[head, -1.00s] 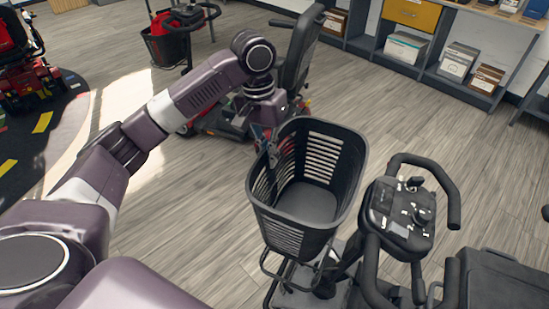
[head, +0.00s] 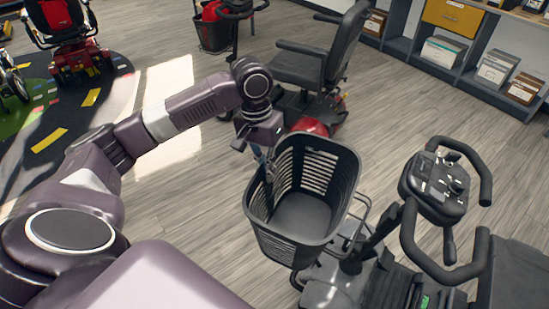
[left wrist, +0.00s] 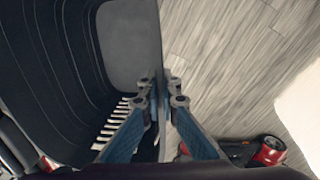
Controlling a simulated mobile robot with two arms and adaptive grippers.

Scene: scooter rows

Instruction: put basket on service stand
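The basket (head: 287,245) is a dark grey slatted bin, empty inside, in the middle of the head view, tilted a little. My left gripper (head: 268,170) reaches down to its left rim. In the left wrist view, the two blue fingers of my left gripper (left wrist: 161,90) close on the basket wall, one on each side, with the basket's inside (left wrist: 75,50) at left and bare floor at right. A scooter (head: 438,188) with a black handlebar is just right of the basket. My right gripper is not in view. I cannot make out a service stand.
Another scooter (head: 317,70) with a black seat stands behind the basket. A red scooter (head: 70,40) is at the far left on a dark patterned mat (head: 60,125). Shelves with boxes (head: 495,68) line the back right. The wood floor between is clear.

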